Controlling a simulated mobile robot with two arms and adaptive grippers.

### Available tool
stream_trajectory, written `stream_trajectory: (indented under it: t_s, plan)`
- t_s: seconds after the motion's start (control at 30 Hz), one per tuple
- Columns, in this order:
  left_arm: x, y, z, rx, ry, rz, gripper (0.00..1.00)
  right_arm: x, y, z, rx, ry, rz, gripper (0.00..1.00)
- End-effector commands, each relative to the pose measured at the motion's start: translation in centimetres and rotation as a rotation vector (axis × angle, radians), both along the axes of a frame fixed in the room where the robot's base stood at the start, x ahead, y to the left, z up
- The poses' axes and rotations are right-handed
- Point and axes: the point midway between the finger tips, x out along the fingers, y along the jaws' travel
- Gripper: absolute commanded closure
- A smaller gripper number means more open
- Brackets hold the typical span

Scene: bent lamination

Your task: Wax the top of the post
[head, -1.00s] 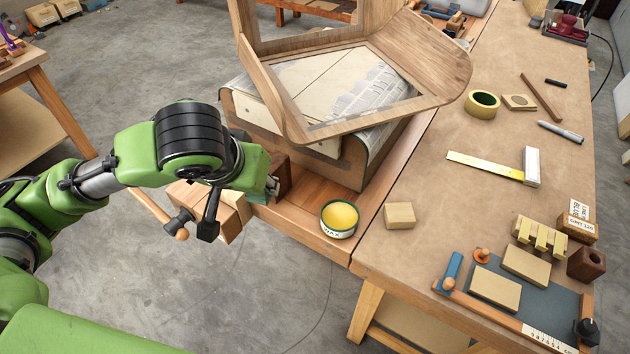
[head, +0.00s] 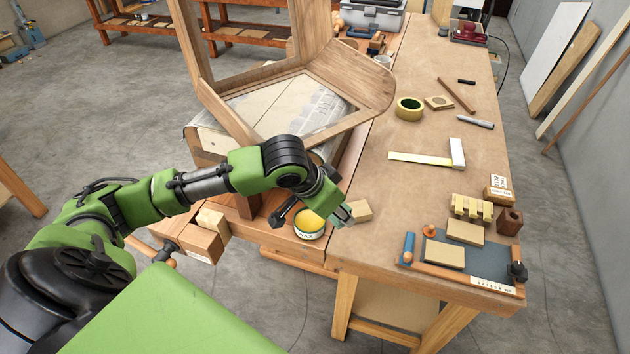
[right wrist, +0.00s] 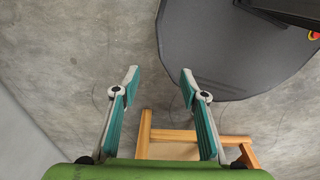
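The wax tin (head: 309,225), round with yellow wax showing and a white label, stands open on the bench's front left part. A tan block (head: 361,210) lies just right of it. My left gripper (head: 341,213) is over the tin's right side, its teal fingers beside the block's left edge; whether they touch it or how far they are apart is unclear. A dark brown upright piece (head: 249,206), possibly the post, stands left of the tin; my left arm hides its top. My right gripper (right wrist: 158,90) is open and empty above the floor.
The large curved wooden frame (head: 350,77) rests on a form behind my left arm. Yellow tape (head: 410,107), a square (head: 456,153) and a tray (head: 470,281) with sanding blocks lie on the bench (head: 375,180). The bench middle is mostly clear.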

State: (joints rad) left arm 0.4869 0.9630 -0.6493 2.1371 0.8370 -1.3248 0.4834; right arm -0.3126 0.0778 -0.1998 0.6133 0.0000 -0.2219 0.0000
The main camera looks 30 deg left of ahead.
Motion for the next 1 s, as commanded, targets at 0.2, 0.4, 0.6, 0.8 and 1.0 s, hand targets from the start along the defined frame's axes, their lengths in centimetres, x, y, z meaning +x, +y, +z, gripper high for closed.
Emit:
stream_trajectory:
  t_s: [0.2,0.4,0.6,0.8,1.0]
  plan:
    - [1.5,6.1,-1.2,0.001,0.007,-0.119,0.87,1.7,0.3,5.0,0.005,-0.026,0.000,0.60]
    - [1.9,9.2,-2.3,0.002,0.001,-0.171,0.87,2.6,0.3,6.1,0.006,-0.038,0.001,0.60]
    - [2.0,9.7,-3.0,0.003,-0.003,-0.183,0.87,2.0,0.3,5.5,0.004,-0.029,0.001,0.60]
    - [1.9,9.7,-4.5,0.004,-0.003,-0.183,0.87,1.1,0.0,3.8,0.001,-0.015,0.001,0.60]
    - [1.9,9.7,-6.5,0.003,-0.001,-0.183,0.87,1.1,-0.2,1.4,-0.002,-0.016,0.002,0.60]
